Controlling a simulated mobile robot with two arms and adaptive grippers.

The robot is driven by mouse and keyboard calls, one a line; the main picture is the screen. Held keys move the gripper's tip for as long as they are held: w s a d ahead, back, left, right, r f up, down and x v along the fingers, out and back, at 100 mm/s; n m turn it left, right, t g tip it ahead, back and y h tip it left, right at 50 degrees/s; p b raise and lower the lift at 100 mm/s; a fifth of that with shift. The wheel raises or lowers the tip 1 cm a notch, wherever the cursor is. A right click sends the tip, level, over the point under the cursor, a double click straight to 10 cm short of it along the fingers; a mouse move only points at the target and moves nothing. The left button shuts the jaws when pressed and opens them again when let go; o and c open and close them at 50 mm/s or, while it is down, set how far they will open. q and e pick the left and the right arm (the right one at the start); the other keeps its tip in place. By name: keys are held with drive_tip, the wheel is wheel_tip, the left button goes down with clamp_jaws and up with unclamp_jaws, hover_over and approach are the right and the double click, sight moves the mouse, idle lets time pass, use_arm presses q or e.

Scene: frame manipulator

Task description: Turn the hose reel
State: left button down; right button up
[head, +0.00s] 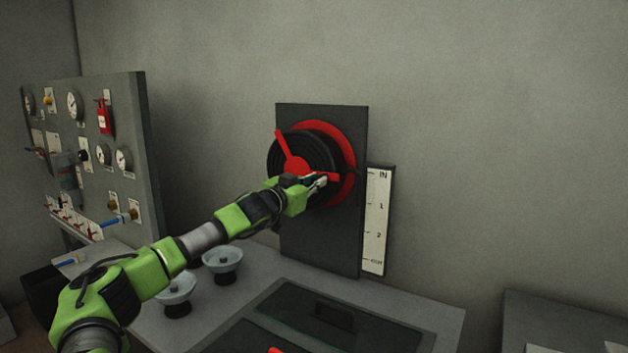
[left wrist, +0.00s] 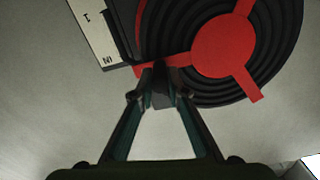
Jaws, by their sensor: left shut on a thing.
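The hose reel (head: 342,150) is mounted on a dark upright panel (head: 320,240). It has a red rear disc, a black coiled hose and a red hub with spokes (head: 290,160). My left gripper (head: 320,183) reaches it from the left, at the lower right of the hub. In the left wrist view, the fingertips (left wrist: 160,95) are shut at the outer end of one red spoke (left wrist: 173,60). The red hub (left wrist: 222,45) also shows there. My right gripper is not in view.
A scale plate (head: 377,220) marked IN, 1 and 2 stands right of the panel. A gauge board (head: 130,170) with valves is at the left. Two bowl-shaped things (head: 222,262) stand on the grey bench (head: 250,285) below my arm. The wall at right is clear.

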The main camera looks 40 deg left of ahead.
use_arm(q)
drive_tip(key=shift+f+m, duration=0.3)
drive_tip(key=shift+f, duration=0.1)
drive_tip(key=c, duration=2)
unclamp_jaws()
drive_tip(key=shift+o, duration=0.2)
drive_tip(key=shift+w, duration=0.1)
drive_tip(key=shift+r, duration=0.1)
approach(315, 148)
drive_tip(key=shift+w+d+r, duration=0.25)
drive_tip(key=shift+w+d, duration=0.35)
drive_tip(key=shift+w, duration=0.1)
drive_tip(key=shift+w+d+r, duration=0.25)
drive_tip(key=shift+w+d, duration=0.3)
drive_tip(key=shift+w, duration=0.15)
drive_tip(key=shift+w+d+r, duration=0.25)
drive_tip(key=shift+w+d, duration=0.35)
drive_tip(key=shift+w, duration=0.15)
drive_tip(key=shift+f, duration=0.1)
